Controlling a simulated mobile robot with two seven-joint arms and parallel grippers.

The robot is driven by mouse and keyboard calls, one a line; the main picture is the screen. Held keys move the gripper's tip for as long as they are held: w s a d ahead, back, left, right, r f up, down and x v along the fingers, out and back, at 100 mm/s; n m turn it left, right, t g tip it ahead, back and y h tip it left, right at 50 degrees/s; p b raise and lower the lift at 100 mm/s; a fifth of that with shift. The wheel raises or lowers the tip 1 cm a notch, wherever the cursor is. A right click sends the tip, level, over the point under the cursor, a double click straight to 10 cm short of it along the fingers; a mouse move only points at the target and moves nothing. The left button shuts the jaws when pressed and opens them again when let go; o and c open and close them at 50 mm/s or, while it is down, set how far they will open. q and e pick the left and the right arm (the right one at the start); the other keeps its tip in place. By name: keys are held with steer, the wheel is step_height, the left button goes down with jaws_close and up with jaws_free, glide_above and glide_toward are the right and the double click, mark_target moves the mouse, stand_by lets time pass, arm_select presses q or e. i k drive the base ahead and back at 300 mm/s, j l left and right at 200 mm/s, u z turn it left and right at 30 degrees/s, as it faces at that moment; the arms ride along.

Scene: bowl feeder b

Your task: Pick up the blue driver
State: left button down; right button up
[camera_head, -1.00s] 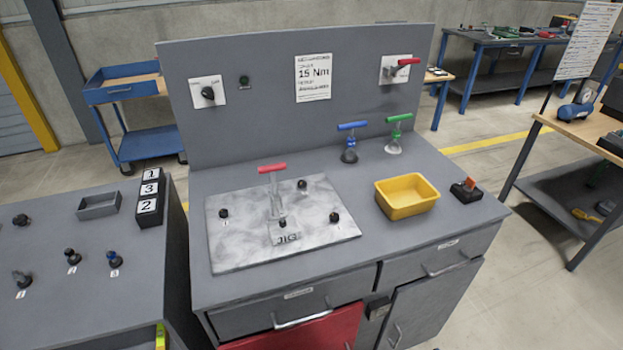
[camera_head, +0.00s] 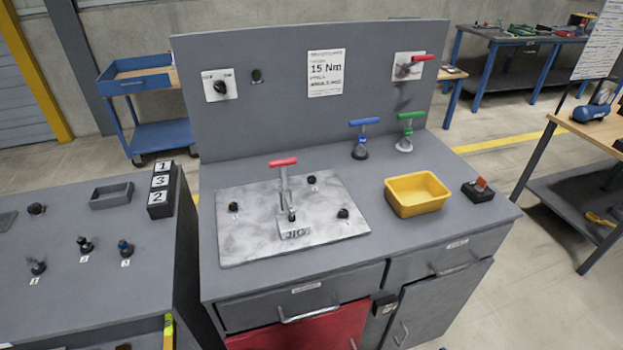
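The blue driver (camera_head: 362,138) has a blue T-shaped handle and a dark foot. It stands upright at the back of the grey workbench (camera_head: 455,180), in front of the back panel. A green-handled driver (camera_head: 407,131) stands just to its right. Neither of my grippers is in view.
A yellow bin (camera_head: 417,193) and a small dark box with an orange top (camera_head: 478,189) sit on the right of the bench. A side table (camera_head: 70,290) at left holds several small parts, a grey tray (camera_head: 111,195) and a numbered block (camera_head: 161,190).

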mark_target(360, 151)
steer(key=l+u, duration=0.3)
steer(key=u, duration=0.2)
steer(key=k+l+u, duration=0.1)
steer(key=l+u, duration=0.15)
steer(key=u, duration=0.2)
